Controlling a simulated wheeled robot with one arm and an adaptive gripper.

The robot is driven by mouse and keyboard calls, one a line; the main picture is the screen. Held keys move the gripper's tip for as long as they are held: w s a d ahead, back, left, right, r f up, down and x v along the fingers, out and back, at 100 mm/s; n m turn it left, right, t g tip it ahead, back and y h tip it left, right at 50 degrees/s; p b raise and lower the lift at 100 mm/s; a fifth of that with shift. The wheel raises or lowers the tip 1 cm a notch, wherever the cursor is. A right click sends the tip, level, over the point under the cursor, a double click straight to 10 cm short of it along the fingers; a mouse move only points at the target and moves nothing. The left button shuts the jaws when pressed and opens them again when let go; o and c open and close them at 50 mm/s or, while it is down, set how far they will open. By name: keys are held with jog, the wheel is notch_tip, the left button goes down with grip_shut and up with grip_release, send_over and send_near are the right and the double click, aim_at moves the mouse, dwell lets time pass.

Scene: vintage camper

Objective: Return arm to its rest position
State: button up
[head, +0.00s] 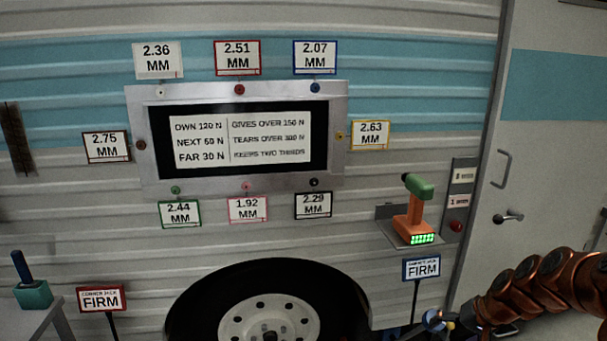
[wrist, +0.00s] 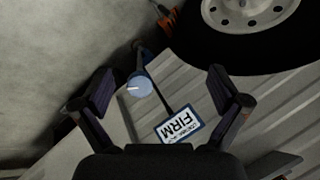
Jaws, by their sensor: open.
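My arm (head: 545,285), copper-coloured, reaches in from the lower right of the head view, low beside the trailer wall. My gripper (wrist: 160,88) shows in the wrist view with its two dark fingers spread wide and nothing held between them. In the head view the gripper is mostly cut off or hidden at the bottom edge. A blue round knob (wrist: 139,86) with a white mark lies beyond the fingers, and the blue-framed FIRM sign (wrist: 181,123) on its thin post is near the right finger. How far the fingers are from the knob I cannot tell.
The blue-framed FIRM sign (head: 421,267) stands close left of my arm. A drill (head: 414,208) rests on a wall shelf above it. The wheel (head: 268,315) is left, and the door (head: 545,160) with its handles is right. A framed panel (head: 335,145) hangs on the wall.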

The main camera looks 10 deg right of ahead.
jog(key=s+a+r+n+g, duration=0.1)
jog(key=s+a+r+n, duration=0.1)
jog(key=a, duration=0.5)
jog(key=s+a+r+n+g, duration=0.1)
jog(key=s+a+r+g, duration=0.15)
jog(key=a, duration=0.45)
jog(key=s+a+r+n, duration=0.2)
jog(key=a+r, duration=0.1)
jog(key=a, duration=0.4)
jog(key=s+a+r+n+g+h, duration=0.15)
jog(key=s+a, duration=0.25)
jog(key=s, duration=0.6)
jog(key=s+a+r+g+h, duration=0.1)
jog(key=s+a+g+h, duration=0.15)
jog(key=s, duration=0.75)
notch_tip(320, 180, up, 25)
jog(key=s+y+p, duration=0.1)
jog(key=p, duration=2.3)
jog(key=shift+s+a+t, duration=0.3)
jog(key=shift+a+t, duration=0.1)
jog(key=shift+t, duration=0.05)
